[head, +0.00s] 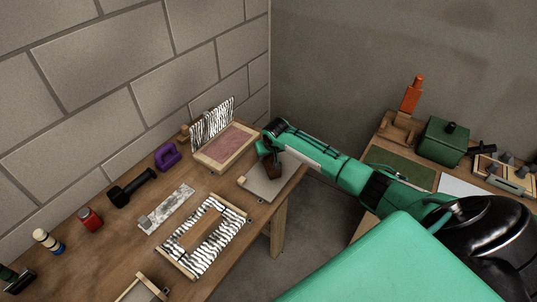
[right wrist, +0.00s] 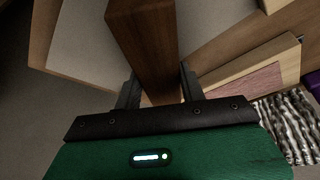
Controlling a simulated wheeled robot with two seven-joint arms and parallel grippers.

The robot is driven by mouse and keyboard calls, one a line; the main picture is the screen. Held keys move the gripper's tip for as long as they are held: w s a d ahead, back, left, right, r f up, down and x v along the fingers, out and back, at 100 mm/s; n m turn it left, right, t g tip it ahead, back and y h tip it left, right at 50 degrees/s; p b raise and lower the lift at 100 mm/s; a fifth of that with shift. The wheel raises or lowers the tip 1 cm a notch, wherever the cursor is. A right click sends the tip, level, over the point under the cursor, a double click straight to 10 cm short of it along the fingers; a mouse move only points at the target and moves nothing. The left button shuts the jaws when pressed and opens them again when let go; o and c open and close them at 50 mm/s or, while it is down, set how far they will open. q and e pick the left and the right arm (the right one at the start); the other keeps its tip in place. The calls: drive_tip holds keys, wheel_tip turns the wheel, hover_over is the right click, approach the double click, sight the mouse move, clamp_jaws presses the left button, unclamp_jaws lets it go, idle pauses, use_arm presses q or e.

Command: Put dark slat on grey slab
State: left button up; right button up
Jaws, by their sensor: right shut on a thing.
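The dark slat (head: 273,169) is a brown wooden block held upright in my right gripper (head: 270,150). In the right wrist view the slat (right wrist: 145,40) stands between the two fingers of the gripper (right wrist: 160,88), which is shut on it. The grey slab (head: 262,187), a pale plate with a wooden edge, lies at the right end of the wooden table. The slab also shows in the right wrist view (right wrist: 82,42), beside and behind the slat. The slat's lower end is over the slab; I cannot tell whether it touches. My left gripper is out of view.
A striped frame (head: 177,254), a marbled plate (head: 166,209), a purple object (head: 167,156) and a black dumbbell (head: 132,187) lie on the table. A second table stands at the right.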

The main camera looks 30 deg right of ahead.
drive_tip(key=shift+f, duration=0.15)
drive_tip(key=o, duration=1.3)
drive_tip(key=shift+c, duration=0.2)
drive_tip(key=b+v, duration=0.2)
drive_tip(key=v, duration=1.2)
